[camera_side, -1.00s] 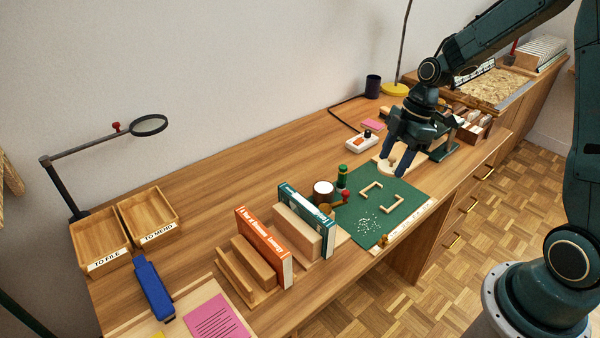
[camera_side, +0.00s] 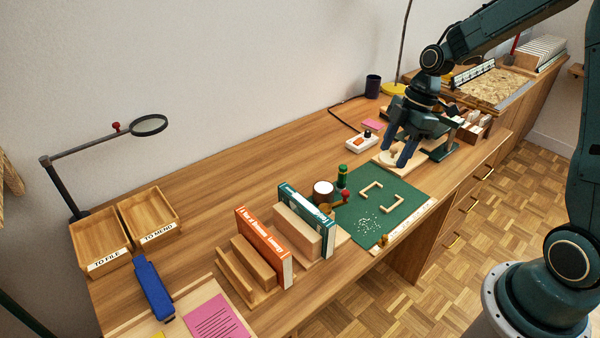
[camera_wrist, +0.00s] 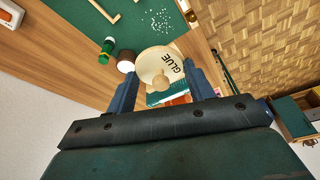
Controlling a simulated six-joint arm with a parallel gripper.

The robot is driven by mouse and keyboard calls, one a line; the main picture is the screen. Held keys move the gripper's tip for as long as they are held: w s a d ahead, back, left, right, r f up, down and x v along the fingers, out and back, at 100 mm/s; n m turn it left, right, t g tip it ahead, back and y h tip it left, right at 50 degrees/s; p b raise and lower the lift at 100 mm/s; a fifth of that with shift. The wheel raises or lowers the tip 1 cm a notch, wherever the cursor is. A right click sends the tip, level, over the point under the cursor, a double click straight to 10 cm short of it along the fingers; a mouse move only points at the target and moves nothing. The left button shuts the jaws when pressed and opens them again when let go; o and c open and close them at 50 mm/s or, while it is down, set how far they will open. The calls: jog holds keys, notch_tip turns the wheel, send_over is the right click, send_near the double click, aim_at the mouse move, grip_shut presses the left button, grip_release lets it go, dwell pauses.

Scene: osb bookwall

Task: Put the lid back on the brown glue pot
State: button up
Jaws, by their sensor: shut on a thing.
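The lid (camera_wrist: 168,66) is a round cream disc marked GLUE with a round knob (camera_wrist: 158,84). My gripper (camera_side: 397,158) is shut on the lid, whose knob shows between the fingers in the wrist view. In the side view the lid is mostly hidden by the fingers, over or on a pale board; I cannot tell whether it is clear of the board. The brown glue pot (camera_side: 324,198) stands open, with a pale top, at the green mat's left edge, well to the left of my gripper. The pot also shows in the wrist view (camera_wrist: 126,63).
A green bottle (camera_side: 342,176) and a red-knobbed tool (camera_side: 346,197) stand close to the pot. Upright books (camera_side: 264,246) are left of it. A white box (camera_side: 361,142) lies behind.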

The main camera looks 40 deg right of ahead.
jog(key=shift+w+a+f, duration=0.1)
jog(key=shift+w+f, duration=0.1)
jog(key=shift+w, duration=0.4)
send_over(322, 187)
notch_tip(322, 187, down, 8)
jog(key=shift+s+d+r, duration=0.2)
jog(key=shift+s+d, duration=0.05)
jog(key=shift+d, duration=0.2)
jog(key=shift+f, duration=0.15)
jog(key=shift+f, duration=3)
jog(key=shift+f, duration=0.2)
jog(key=o, duration=1.5)
jog(key=shift+r, duration=0.2)
